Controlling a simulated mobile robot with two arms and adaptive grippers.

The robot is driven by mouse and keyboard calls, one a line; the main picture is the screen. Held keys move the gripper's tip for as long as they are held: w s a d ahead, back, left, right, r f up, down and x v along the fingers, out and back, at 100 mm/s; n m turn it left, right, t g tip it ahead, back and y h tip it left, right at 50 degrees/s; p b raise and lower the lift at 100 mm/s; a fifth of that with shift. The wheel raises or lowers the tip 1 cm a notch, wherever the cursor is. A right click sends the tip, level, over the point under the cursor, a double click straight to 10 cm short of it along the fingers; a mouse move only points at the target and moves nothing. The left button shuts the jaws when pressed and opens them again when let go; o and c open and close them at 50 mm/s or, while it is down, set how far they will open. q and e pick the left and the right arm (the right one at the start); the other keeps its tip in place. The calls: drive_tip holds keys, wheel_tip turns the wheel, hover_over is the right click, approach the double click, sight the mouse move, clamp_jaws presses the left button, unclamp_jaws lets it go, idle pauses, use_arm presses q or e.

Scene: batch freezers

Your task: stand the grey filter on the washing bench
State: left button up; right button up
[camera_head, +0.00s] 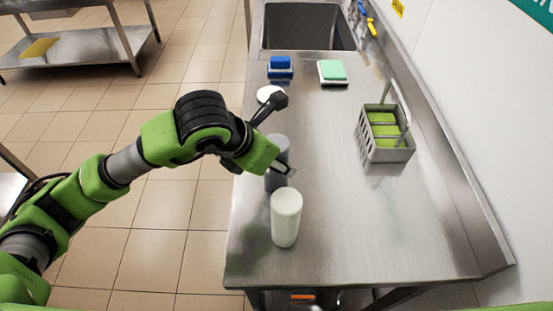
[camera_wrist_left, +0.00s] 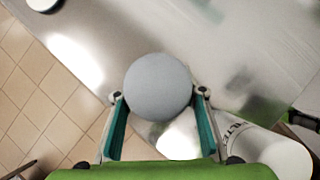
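The grey filter (camera_head: 276,149) is an upright cylinder at the left side of the steel washing bench (camera_head: 350,230). In the left wrist view its round top (camera_wrist_left: 158,87) sits between the two fingers. My left gripper (camera_head: 284,168) reaches in from the left, its fingers on both sides of the filter; they appear shut on it. The contact is partly hidden under the filter's top. The filter's base seems at bench level, but I cannot tell whether it touches. My right gripper is not in view.
A white filter (camera_head: 286,217) stands upright close in front of the grey one. A white disc (camera_head: 270,94), blue block (camera_head: 280,67), green-and-white block (camera_head: 332,71) and metal basket (camera_head: 386,150) with green pieces are on the bench. A sink (camera_head: 309,26) is at the far end.

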use_arm(q)
drive_tip(key=shift+o, duration=0.9)
